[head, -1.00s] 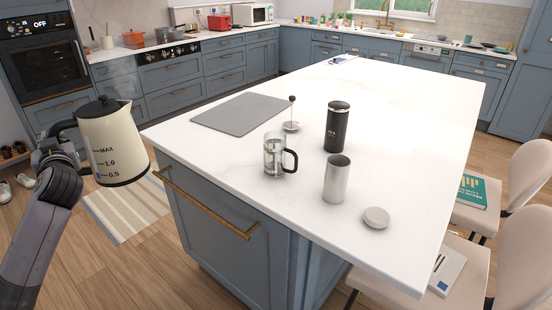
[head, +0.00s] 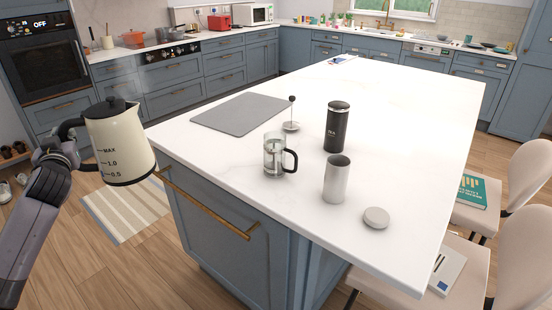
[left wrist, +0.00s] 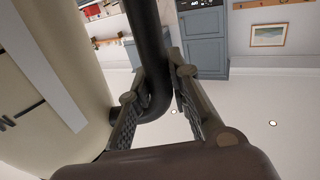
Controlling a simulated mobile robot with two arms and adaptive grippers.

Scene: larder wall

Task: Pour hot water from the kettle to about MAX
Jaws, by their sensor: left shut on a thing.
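The cream kettle (head: 122,150) with black lid and handle is held in the air left of the island, nearly upright, marked MAX, 1.0 and 0.5. My left gripper (head: 70,140) is shut on its handle. In the left wrist view the fingers (left wrist: 155,95) close around the black handle (left wrist: 150,50), with the kettle's cream side (left wrist: 45,90) at the left. A glass French press (head: 273,155) with a black handle stands open on the island, right of the kettle and apart from it. Its plunger lid (head: 291,126) lies behind it. My right gripper is not in view.
A grey mat (head: 241,114) lies behind the press on the white island top (head: 400,115). A black canister (head: 337,127), an open metal cup (head: 336,180) and a round lid (head: 376,218) stand to its right. Chairs (head: 520,190) line the right side.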

